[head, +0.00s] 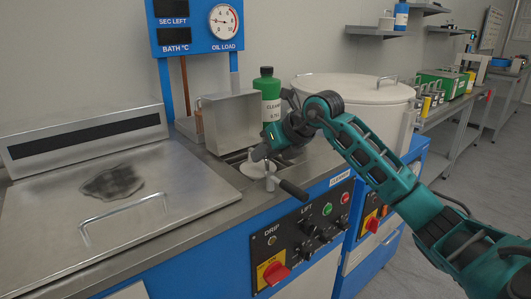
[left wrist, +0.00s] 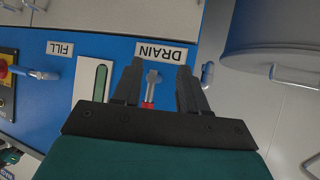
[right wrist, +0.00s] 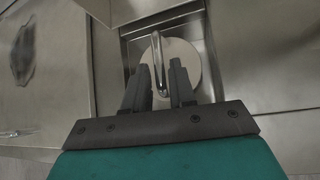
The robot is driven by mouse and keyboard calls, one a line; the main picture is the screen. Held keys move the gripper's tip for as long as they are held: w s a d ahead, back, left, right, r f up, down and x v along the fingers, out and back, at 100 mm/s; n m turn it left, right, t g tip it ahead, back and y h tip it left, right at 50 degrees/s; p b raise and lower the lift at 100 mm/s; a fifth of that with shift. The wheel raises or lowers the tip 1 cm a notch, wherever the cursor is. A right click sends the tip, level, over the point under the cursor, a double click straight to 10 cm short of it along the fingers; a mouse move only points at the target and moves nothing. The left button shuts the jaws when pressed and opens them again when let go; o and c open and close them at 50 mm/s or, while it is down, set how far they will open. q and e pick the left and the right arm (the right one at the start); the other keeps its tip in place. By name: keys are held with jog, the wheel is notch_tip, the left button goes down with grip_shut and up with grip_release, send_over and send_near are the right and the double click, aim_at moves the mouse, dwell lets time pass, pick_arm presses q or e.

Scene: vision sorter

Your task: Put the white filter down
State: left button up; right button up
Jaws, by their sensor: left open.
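The white filter (right wrist: 185,58) is a pale round disc with a metal loop handle, seated in or over a square steel well in the right wrist view. In the head view part of it (head: 250,171) shows below my right gripper (head: 264,156). In the right wrist view my right gripper (right wrist: 160,68) has its fingers on either side of the handle, with a gap visible on each side. My left gripper (left wrist: 160,66) is open and empty, facing a drain lever with a red part (left wrist: 149,98); it is out of the head view.
An open steel lid (head: 232,122) stands behind the well, with a green cleaner bottle (head: 268,95) beside it. A large white pot (head: 350,95) is at the right. A black lever (head: 293,189) juts over the front edge. A closed steel lid (head: 120,195) covers the left.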

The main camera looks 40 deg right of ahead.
jog(key=shift+o, duration=1.4)
jog(key=shift+r, duration=0.1)
jog(key=v, duration=1.2)
jog(key=shift+s, duration=0.1)
